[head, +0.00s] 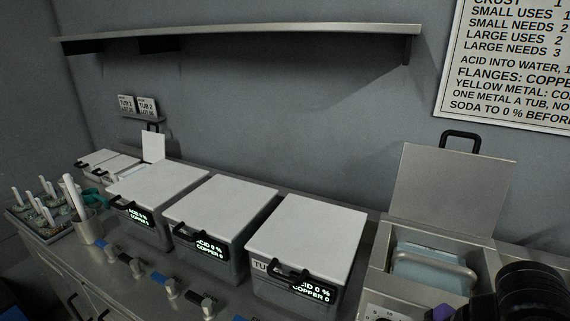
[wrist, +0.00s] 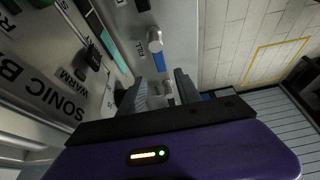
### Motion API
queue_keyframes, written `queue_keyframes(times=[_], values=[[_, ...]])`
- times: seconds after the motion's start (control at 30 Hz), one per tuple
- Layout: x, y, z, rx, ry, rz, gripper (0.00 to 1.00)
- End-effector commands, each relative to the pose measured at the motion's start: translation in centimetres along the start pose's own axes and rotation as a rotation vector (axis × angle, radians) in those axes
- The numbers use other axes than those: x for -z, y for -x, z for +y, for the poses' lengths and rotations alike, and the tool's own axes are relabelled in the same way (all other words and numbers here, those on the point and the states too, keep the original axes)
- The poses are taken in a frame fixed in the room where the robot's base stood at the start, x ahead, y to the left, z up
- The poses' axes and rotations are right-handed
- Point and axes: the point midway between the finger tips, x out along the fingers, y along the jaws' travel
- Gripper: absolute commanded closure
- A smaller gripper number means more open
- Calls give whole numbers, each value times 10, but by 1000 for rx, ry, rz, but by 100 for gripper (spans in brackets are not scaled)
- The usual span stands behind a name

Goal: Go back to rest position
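My gripper (wrist: 162,90) shows in the wrist view with its two dark fingers apart and a gap between them. Nothing is held; a small metal fitting shows beyond the gap. The purple wrist body fills the bottom of that view. In the head view a black part of my arm (head: 528,290) is at the bottom right, in front of the counter, and the fingertips are out of sight there.
Three white-lided tubs, one of them the right tub (head: 308,232), stand on the counter. At right is a steel bath (head: 432,268) with its lid (head: 447,190) raised. Taps (wrist: 155,40) line the counter front. A shelf (head: 240,30) runs above. Floor (wrist: 235,45) shows beyond the front.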

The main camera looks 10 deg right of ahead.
Motion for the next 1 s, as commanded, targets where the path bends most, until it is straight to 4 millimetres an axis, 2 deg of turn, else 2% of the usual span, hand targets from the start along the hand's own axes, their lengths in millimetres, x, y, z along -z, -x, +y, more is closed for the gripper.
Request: queue_keyframes(times=[0.07, 0.13, 0.27, 0.3, 0.4, 0.5, 0.6, 0.7, 0.8, 0.9, 1.0], values=[[18, -2, -2, -1, 10, 46, 60], [45, -2, -5, -7, 21, 119, 60], [123, 5, -14, -21, 38, 346, 60], [149, 11, -18, -26, 38, 428, 60], [206, 30, -27, -34, 21, 624, 60], [251, 54, -34, -39, -16, 808, 60], [284, 79, -38, -43, -73, 977, 60], [304, 101, -39, -50, -148, 1128, 60], [314, 118, -37, -61, -240, 1257, 60], [314, 128, -32, -78, -345, 1363, 60], [306, 130, -27, -102, -459, 1443, 60]])
